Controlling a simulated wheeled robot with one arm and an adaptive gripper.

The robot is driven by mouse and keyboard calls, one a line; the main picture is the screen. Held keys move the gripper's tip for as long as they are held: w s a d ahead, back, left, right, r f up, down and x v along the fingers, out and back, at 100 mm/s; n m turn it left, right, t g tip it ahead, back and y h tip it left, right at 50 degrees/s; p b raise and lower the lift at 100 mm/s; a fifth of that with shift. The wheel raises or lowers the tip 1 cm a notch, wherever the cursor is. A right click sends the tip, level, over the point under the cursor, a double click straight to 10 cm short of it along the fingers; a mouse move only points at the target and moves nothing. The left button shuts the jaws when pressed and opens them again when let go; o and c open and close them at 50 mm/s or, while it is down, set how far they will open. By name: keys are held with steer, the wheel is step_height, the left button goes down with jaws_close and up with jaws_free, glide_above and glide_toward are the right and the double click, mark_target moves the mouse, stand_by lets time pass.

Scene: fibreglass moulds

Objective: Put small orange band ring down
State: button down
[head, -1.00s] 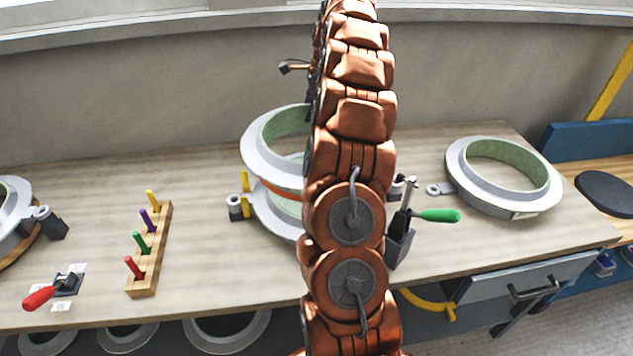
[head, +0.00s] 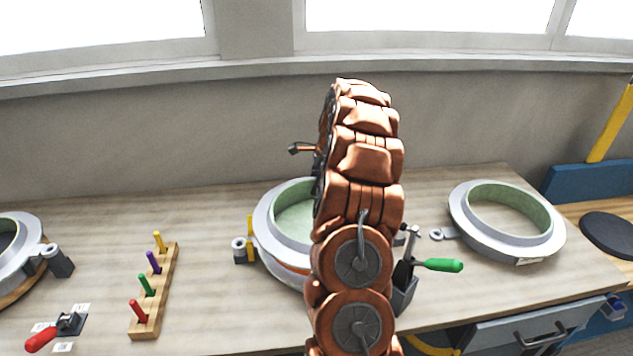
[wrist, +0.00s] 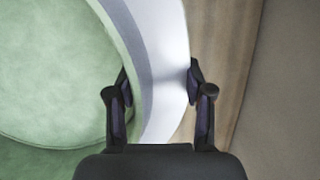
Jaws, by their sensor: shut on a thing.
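My gripper (wrist: 158,85) is shut on the rim of the small orange band ring, one finger on the green inner wall and one on the pale outer side. In the head view the ring (head: 265,214) shows a grey rim and green inside, with a bit of orange low at its front. It sits level at the lower mould part's place on the bench; whether it touches or hovers just above cannot be told. My arm hides the ring's right side and my gripper there.
A yellow post and grey lug (head: 240,248) stand left of the ring. A green-handled clamp (head: 438,265) is close on the right. Another mould ring (head: 545,240) lies further right. A peg rack (head: 155,295) and red-handled clamp (head: 42,339) are left. Bare bench (head: 205,230) lies between.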

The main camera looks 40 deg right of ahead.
steer(key=shift+f, duration=0.25)
steer(key=shift+c, duration=2.1)
jaws_free()
steer(key=b+v, duration=0.3)
steer(key=v, duration=0.9)
